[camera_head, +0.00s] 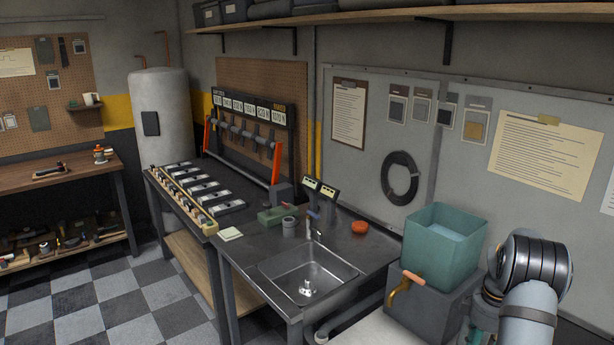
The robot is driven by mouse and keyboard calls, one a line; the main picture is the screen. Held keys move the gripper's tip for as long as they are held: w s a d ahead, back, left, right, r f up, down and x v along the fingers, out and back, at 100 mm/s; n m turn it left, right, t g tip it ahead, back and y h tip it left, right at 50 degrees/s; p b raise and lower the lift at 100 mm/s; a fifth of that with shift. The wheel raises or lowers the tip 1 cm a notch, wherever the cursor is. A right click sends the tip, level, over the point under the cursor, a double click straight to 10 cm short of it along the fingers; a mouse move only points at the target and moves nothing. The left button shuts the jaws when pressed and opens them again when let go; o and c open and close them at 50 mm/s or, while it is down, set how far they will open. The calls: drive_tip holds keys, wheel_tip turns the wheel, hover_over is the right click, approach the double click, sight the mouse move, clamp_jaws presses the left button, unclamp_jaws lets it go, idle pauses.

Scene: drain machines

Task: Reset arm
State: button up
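My arm shows at the lower right of the head view as a thick grey and black jointed link. It stands beside the teal water tank and in front of the right wall. My gripper is not in view, so its opening and anything in it are hidden.
A teal tank (440,250) with a brass tap (404,288) stands on a grey block close to my arm. A steel sink (306,277) is set in the dark bench. A red-framed rack (245,135) stands behind. The checkered floor (90,305) at lower left is clear.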

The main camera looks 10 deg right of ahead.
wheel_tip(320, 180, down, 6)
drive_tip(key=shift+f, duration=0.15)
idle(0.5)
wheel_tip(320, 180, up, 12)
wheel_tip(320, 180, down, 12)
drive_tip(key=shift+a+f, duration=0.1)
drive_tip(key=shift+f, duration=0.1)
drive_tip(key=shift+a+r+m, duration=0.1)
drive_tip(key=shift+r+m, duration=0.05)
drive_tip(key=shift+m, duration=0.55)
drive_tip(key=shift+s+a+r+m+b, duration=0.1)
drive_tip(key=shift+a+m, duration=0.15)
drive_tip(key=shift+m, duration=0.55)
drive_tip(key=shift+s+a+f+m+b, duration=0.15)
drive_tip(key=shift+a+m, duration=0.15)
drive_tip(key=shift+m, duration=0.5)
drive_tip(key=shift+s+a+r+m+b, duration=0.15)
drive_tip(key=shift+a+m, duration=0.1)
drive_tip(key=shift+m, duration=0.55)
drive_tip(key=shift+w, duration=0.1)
